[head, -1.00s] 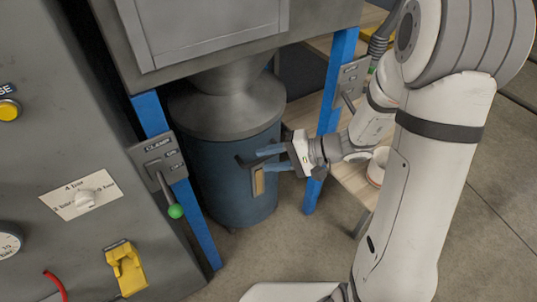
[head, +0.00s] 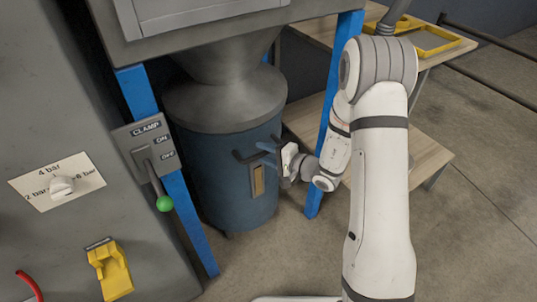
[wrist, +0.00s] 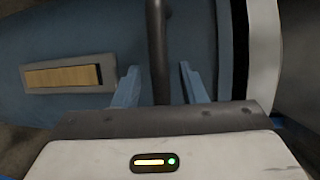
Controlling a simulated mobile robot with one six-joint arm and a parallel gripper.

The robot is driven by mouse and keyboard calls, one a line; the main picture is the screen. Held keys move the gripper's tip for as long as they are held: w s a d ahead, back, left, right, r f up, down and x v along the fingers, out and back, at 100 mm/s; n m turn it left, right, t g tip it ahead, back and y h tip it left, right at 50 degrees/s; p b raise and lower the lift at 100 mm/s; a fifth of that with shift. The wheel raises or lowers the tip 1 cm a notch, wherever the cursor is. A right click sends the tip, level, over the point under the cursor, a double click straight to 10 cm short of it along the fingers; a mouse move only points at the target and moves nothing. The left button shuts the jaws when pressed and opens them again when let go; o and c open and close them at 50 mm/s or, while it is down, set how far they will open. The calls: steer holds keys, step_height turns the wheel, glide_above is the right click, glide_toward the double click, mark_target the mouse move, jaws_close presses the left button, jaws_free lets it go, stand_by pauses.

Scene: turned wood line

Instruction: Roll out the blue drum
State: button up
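The blue drum (head: 228,185) stands upright on the floor under the machine, beneath a grey cone-shaped hood (head: 225,100). A dark bar handle (head: 246,157) sits on its front, above a plate with a tan strip (head: 258,180). My gripper (head: 266,152) is at the right part of this handle. In the wrist view, its two blue fingers (wrist: 160,85) are apart, with the dark handle bar (wrist: 157,40) between them and gaps showing on both sides. The clamp lever (head: 155,180), with a green knob, points down on the left blue leg.
Blue legs (head: 334,110) stand on either side of the drum; my arm reaches past the right one. A wooden shelf table (head: 425,155) is behind my arm. Floor before the drum is clear.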

steer(key=shift+w+a, duration=0.2)
steer(key=shift+a, duration=0.05)
steer(key=shift+c, duration=0.6)
jaws_close()
